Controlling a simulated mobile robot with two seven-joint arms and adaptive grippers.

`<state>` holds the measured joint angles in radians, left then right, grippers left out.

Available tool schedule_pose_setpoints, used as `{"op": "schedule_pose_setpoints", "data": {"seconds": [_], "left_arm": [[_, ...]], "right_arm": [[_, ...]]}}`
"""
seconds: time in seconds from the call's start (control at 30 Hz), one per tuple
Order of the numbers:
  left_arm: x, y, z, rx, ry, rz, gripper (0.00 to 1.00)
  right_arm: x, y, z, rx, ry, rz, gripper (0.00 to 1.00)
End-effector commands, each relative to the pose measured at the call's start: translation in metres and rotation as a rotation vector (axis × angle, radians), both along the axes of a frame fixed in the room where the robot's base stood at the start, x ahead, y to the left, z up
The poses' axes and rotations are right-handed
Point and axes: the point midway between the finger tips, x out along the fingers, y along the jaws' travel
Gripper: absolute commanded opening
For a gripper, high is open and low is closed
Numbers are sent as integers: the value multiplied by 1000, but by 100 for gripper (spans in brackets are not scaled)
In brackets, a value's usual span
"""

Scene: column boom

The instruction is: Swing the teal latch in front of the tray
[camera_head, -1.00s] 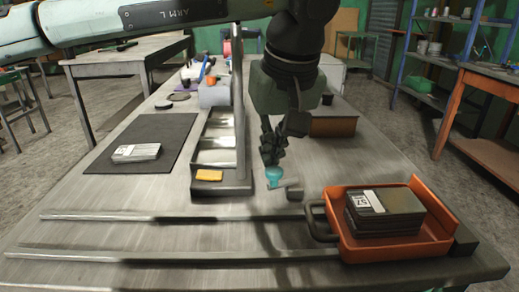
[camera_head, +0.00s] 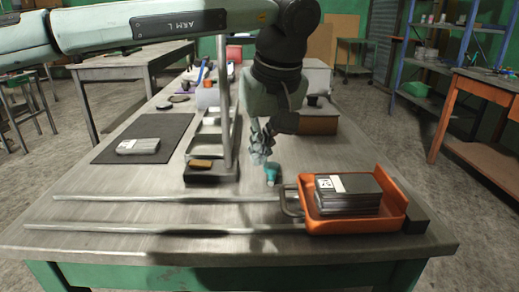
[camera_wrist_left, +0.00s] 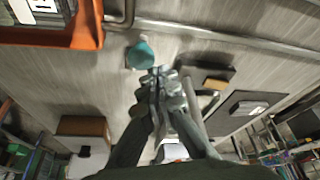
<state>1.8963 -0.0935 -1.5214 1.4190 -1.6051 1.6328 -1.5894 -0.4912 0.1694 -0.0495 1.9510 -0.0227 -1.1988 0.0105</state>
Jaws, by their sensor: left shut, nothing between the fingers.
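The teal latch (camera_head: 272,173) stands on the bench just left of the tray's handle. In the left wrist view its rounded teal knob (camera_wrist_left: 141,55) lies just beyond my fingertips. The orange tray (camera_head: 352,227) sits on the bench to the right of the latch and holds a stack of dark plates (camera_head: 348,202) with a white label. My left gripper (camera_head: 262,158) is shut and empty, pointing down just behind and left of the latch. Its closed fingers also show in the left wrist view (camera_wrist_left: 160,76). I cannot tell whether they touch the knob. My right gripper is out of view.
Two metal rails (camera_head: 160,199) run along the bench front toward the tray. A dark rack with an upright post (camera_head: 227,110) stands close left of my gripper. A dark mat (camera_head: 108,150) lies farther left, and a brown box (camera_head: 318,124) stands behind right.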

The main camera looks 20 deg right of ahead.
Motion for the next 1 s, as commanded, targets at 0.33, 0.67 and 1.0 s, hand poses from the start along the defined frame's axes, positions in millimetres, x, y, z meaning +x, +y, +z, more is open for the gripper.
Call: {"op": "schedule_pose_setpoints", "data": {"seconds": [0.33, 0.67, 1.0], "left_arm": [[-8, -6, 0, 1, 0, -2, 0], [-13, -9, -1, 0, 4, -5, 0], [-15, -10, -1, 0, 7, -10, 0]], "right_arm": [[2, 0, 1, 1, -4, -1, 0], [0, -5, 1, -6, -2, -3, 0], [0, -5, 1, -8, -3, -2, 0]]}}
